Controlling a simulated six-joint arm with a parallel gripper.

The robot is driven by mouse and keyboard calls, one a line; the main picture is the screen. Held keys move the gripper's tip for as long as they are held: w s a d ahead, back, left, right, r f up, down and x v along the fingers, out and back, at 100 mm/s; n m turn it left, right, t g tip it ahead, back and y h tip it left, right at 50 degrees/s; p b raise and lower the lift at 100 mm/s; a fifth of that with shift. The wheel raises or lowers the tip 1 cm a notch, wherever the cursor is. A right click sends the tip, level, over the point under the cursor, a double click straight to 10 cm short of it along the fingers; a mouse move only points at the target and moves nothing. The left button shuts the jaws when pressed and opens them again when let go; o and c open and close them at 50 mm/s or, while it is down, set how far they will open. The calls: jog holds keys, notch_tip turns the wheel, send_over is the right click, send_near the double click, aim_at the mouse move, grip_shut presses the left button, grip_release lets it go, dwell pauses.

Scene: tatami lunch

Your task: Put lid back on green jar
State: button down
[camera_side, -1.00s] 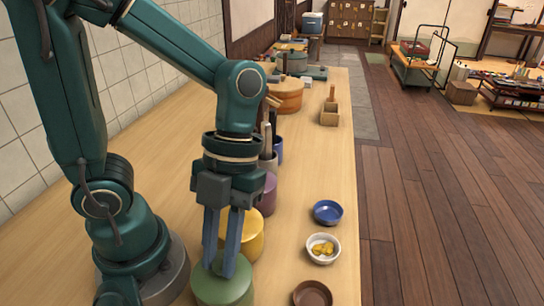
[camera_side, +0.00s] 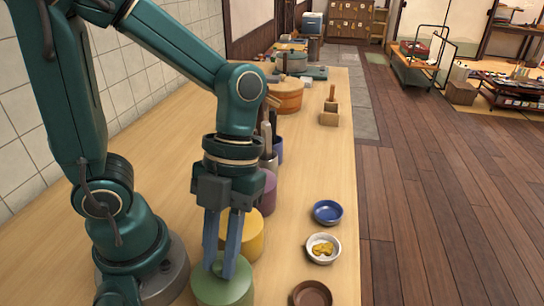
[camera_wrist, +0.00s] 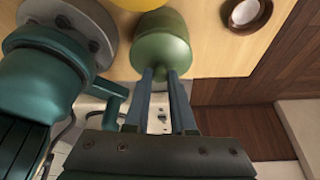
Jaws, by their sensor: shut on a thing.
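The green jar (camera_side: 222,293) stands at the front of the wooden counter, its lower part cut off by the picture's bottom edge. Its green lid (camera_wrist: 160,52) faces my gripper in the wrist view and appears to lie over the jar's mouth. I cannot tell whether it is fully seated. My gripper (camera_side: 222,271) points down from above, with its blue-grey fingers shut on the lid's knob. The fingers mostly hide the knob.
A yellow canister (camera_side: 247,238) stands close behind the green jar, with a purple one (camera_side: 268,190) beyond. To the right are a blue bowl (camera_side: 327,212), a white bowl (camera_side: 323,258) with yellow food and a brown dish (camera_side: 312,294). The counter's right edge is close to them.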

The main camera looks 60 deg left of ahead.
dwell(0.3)
jog(key=shift+c, duration=1)
grip_release()
jog(key=shift+w+r, duration=0.1)
jog(key=shift+r, duration=3.4)
grip_shut()
